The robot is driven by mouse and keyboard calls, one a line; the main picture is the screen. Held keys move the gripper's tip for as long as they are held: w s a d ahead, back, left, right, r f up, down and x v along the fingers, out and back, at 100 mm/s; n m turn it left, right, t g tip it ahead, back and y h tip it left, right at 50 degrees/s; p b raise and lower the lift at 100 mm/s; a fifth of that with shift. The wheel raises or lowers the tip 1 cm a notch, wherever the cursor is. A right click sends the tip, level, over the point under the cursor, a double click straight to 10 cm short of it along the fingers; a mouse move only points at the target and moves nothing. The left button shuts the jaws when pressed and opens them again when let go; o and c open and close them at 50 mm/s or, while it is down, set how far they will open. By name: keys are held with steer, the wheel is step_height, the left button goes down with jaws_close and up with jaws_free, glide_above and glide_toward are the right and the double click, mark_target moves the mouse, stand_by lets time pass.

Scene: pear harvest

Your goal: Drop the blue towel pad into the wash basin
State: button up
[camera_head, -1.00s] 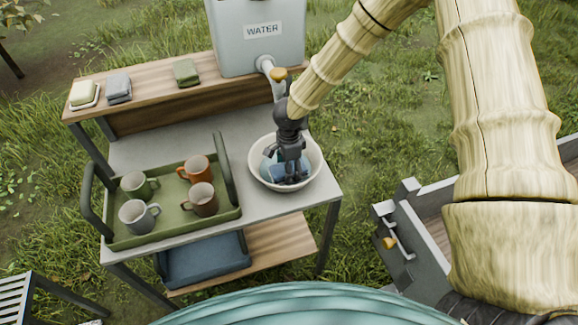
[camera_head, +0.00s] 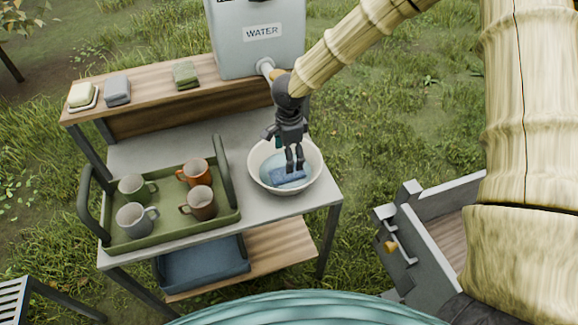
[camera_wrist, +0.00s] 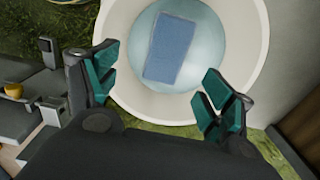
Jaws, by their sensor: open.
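The blue towel pad (camera_head: 287,176) lies inside the white wash basin (camera_head: 314,182), in the bluish water. In the wrist view the whole pad (camera_wrist: 172,48) shows flat inside the basin (camera_wrist: 254,45), clear of the fingers. My gripper (camera_head: 295,168) is over the basin, above the pad. In the wrist view my gripper (camera_wrist: 160,92) has its green-padded fingers wide apart with nothing between them.
A green tray (camera_head: 180,228) with several mugs stands left of the basin. The water tank (camera_head: 262,50) and its tap stand behind it. The back shelf (camera_head: 150,85) holds soap and folded cloths. A blue bin (camera_head: 205,263) sits on the lower shelf.

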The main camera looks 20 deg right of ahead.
steer(key=shift+r+b, duration=0.35)
steer(key=shift+r, duration=2.3)
